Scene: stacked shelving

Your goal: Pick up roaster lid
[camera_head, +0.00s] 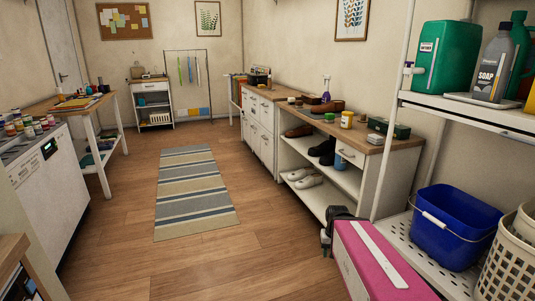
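I cannot make out a roaster lid anywhere in the head view. A dark jointed part, which looks like my gripper (326,243), shows low at the right of centre, in front of the shoe shelf. It is small and dark, so I cannot tell whether its fingers are open or shut. I see nothing clearly held in it.
At right, a white rack (404,225) bears a blue bucket (452,228), a basket (510,262) and bottles. A wooden-topped shoe bench (345,190) stands behind. A dishwasher (45,190) is at left. The floor around the striped rug (195,192) is clear.

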